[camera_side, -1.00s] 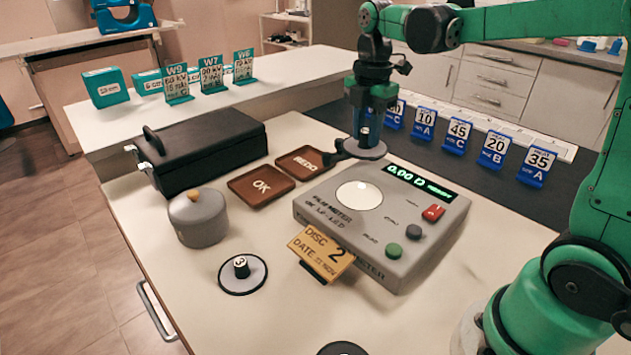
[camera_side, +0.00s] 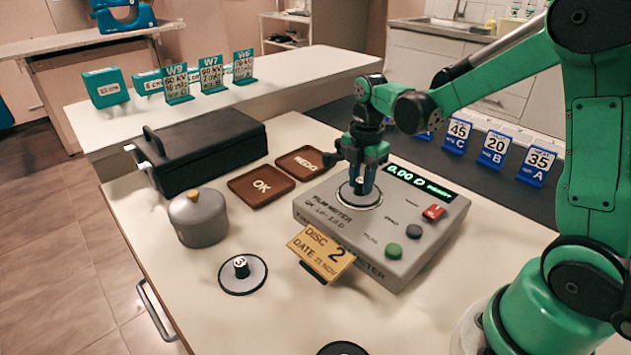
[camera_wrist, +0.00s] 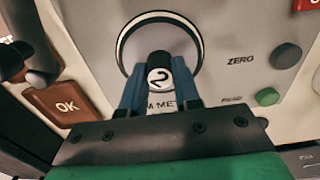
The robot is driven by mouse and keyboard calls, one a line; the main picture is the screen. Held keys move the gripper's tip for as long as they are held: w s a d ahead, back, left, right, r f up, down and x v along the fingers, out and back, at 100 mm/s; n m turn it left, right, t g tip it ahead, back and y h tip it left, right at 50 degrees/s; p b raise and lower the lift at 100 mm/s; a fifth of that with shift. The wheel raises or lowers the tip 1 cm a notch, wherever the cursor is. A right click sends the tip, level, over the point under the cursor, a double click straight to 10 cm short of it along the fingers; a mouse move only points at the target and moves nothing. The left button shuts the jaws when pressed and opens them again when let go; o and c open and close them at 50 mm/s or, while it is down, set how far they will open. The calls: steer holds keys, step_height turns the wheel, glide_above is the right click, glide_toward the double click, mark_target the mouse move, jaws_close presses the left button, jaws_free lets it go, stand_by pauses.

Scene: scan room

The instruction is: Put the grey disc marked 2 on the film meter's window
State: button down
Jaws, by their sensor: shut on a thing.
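My gripper (camera_side: 364,182) is shut on the knob of the grey disc marked 2 (camera_side: 371,200). The fingers point down over the film meter (camera_side: 405,240). The disc lies flat over the meter's round window and covers most of it; I cannot tell whether it rests there or hovers just above. In the wrist view the knob's white 2 (camera_wrist: 159,77) faces me between the blue fingers, and the disc (camera_wrist: 185,42) looks roughly centred in the window's ring. The meter's display (camera_side: 419,183) reads 0.00 D. A yellow card (camera_side: 321,253) at its front reads DISC 2.
A disc marked 3 (camera_side: 243,274) lies on the table, and another dark disc (camera_side: 342,349) is cut off at the bottom edge. A lidded grey pot (camera_side: 198,219), an OK tray (camera_side: 261,185), a REDO tray (camera_side: 306,162) and a black case (camera_side: 205,145) stand left of the meter.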

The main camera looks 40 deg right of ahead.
mark_target(361, 180)
steer(key=shift+f, duration=0.15)
steer(key=c, duration=0.6)
jaws_free()
steer(key=shift+c, duration=0.2)
step_height(361, 180, up, 12)
steer(key=s+a+f+m+t, duration=0.4)
steer(key=s+a+m+t, duration=0.2)
steer(key=m, duration=1.2)
steer(key=shift+s+a+t, duration=0.15)
steer(key=shift+a+t, duration=0.45)
steer(key=shift+a, duration=0.4)
